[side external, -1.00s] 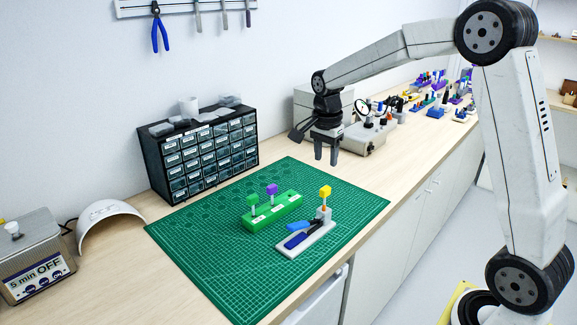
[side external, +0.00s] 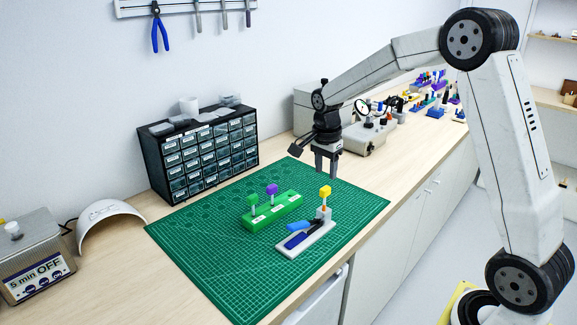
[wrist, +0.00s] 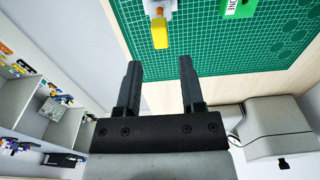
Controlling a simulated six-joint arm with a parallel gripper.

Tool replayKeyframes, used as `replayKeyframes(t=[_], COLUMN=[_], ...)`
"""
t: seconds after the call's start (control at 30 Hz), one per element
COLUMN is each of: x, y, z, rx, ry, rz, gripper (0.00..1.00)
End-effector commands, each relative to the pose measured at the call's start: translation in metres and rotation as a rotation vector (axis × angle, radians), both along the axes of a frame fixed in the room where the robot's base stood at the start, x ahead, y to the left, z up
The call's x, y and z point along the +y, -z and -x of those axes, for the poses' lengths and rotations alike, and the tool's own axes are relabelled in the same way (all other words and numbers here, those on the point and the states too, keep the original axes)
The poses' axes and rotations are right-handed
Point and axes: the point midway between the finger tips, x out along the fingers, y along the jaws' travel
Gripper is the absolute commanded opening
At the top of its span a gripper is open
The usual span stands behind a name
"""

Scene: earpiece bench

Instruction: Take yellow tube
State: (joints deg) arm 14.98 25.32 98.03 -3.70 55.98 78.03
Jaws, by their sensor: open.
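The yellow tube (side external: 325,192) shows as a yellow block-shaped top. It stands upright in a small grey-white stand (side external: 306,238) with blue parts, on the green mat. My gripper (side external: 327,176) is open and empty. It points down above the mat's back right part, behind the yellow tube and apart from it. Both fingers of my gripper (wrist: 160,68) show in the wrist view with nothing between them.
A green rack (side external: 272,211) beside the stand holds a green-topped piece (side external: 253,199) and a purple-topped piece (side external: 272,188). A dark drawer cabinet (side external: 205,158) stands behind the mat. The green cutting mat (side external: 200,235) is bare at its left. A grey device (side external: 370,138) stands at the back.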

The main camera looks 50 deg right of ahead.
Motion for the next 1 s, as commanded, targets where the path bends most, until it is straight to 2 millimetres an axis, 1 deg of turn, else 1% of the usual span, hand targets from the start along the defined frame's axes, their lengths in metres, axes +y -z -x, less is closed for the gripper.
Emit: replayKeyframes(t=[0.03, 0.3, 0.5, 0.7, 1.0], x=[0.0, -0.002, -0.003, -0.003, -0.003], y=[0.006, 0.034, 0.049, 0.055, 0.056], z=[0.001, 0.0, 0.0, 0.0, 0.0], rx=[0.002, 0.001, 0.001, 0.0, -0.001], ry=[0.0, 0.0, 0.0, 0.0, 0.0], rz=[0.0, 0.0, 0.0, 0.0, 0.0], gripper=[0.5, 0.5, 0.5, 0.5, 0.5])
